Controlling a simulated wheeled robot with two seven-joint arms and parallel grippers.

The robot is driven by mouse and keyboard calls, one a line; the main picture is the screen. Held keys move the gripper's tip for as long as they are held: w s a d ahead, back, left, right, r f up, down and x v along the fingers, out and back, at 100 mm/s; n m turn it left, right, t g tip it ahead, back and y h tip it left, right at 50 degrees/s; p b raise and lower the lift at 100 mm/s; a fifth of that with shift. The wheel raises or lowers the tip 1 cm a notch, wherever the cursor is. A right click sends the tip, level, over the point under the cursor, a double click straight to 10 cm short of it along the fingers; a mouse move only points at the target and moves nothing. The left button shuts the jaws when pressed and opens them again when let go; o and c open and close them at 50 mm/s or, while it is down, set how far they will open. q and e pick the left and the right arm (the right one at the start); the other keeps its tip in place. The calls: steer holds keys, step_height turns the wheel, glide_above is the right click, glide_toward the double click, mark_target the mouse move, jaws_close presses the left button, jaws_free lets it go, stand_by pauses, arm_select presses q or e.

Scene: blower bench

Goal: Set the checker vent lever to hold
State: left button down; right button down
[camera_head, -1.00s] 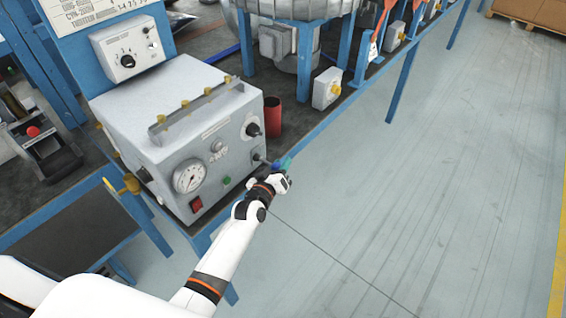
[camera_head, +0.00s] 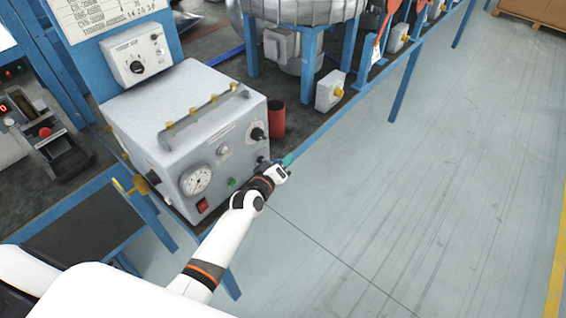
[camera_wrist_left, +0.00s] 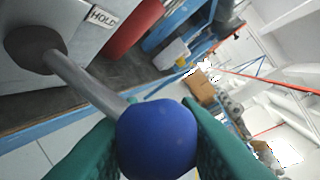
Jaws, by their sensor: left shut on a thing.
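The checker (camera_head: 185,120) is a pale grey box with a gauge, knobs and a red switch on its front. In the left wrist view its vent lever (camera_wrist_left: 85,80) is a grey rod running from a dark round hub (camera_wrist_left: 35,48) to a blue ball knob (camera_wrist_left: 157,138). A HOLD label (camera_wrist_left: 103,18) is on the panel beside the rod. My left gripper (camera_head: 284,168) is at the right end of the checker's front. Its green fingers lie on both sides of the blue knob, shut on it. In the head view the gripper largely hides the lever. My right gripper is out of view.
A red cylinder (camera_head: 276,118) stands on the bench just right of the checker. A grey box with a yellow knob (camera_head: 329,90) is farther back. The blue bench edge (camera_head: 335,130) runs close to the gripper. The floor (camera_head: 430,200) to the right is clear.

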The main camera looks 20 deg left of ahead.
arm_select(q)
steer(key=shift+w+a+r, duration=0.25)
steer(key=shift+a+r, duration=0.1)
steer(key=shift+r, duration=0.2)
steer(key=c, duration=1.1)
jaws_free()
steer(key=shift+f, duration=0.1)
steer(key=shift+a, duration=0.1)
steer(key=shift+s, duration=0.5)
steer(key=v, duration=1.1)
steer(key=shift+s+f, duration=0.2)
steer(key=shift+f, duration=0.1)
